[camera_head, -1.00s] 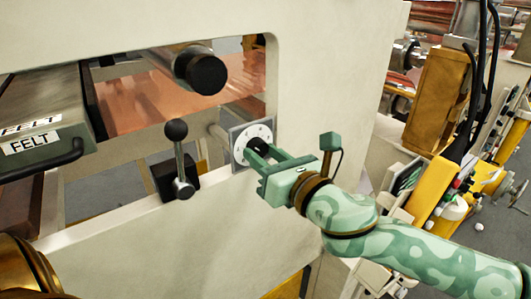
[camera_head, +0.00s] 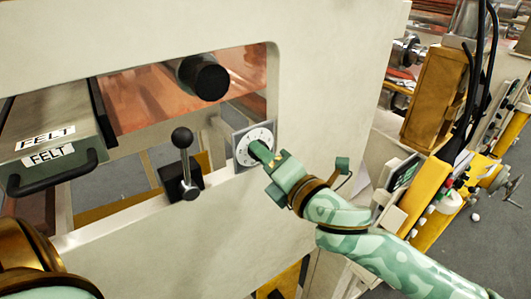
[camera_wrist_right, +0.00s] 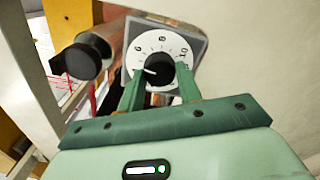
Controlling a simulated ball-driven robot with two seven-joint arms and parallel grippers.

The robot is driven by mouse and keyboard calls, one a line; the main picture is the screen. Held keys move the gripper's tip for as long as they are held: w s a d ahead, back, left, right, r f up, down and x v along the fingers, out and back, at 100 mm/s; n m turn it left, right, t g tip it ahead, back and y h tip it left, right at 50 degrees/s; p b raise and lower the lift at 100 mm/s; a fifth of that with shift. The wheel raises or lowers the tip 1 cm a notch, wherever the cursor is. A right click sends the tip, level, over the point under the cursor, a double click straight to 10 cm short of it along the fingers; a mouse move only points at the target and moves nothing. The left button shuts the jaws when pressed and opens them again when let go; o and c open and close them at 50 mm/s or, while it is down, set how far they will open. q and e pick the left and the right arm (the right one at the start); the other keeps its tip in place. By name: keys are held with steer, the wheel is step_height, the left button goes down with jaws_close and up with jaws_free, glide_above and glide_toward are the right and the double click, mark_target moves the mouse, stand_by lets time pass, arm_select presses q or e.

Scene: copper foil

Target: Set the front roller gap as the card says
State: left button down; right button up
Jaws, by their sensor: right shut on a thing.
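The white round dial (camera_head: 242,143) with numbers around its face sits on a grey square plate on the cream machine frame. In the right wrist view the dial (camera_wrist_right: 148,42) shows 6, 8 and 10, and its black knob (camera_wrist_right: 160,73) has a white pointer line towards the left. My right gripper (camera_head: 261,151) is at the dial in the head view, its fingers hiding the knob. In the wrist view the gripper (camera_wrist_right: 159,88) is shut on the knob, one finger on each side. My left gripper is out of view. I cannot make out a readable card.
A ball-topped lever (camera_head: 184,165) stands left of the dial. A black-ended roller (camera_head: 205,78) lies above it, before the copper sheet (camera_head: 150,95). A FELT-labelled box with a handle (camera_head: 60,172) is at left. A yellow console (camera_head: 425,205) stands at right.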

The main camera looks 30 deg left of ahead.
steer(key=m, duration=0.8)
steer(key=shift+m, duration=0.4)
stand_by(0.4)
steer(key=o, duration=1)
steer(key=shift+d, duration=0.1)
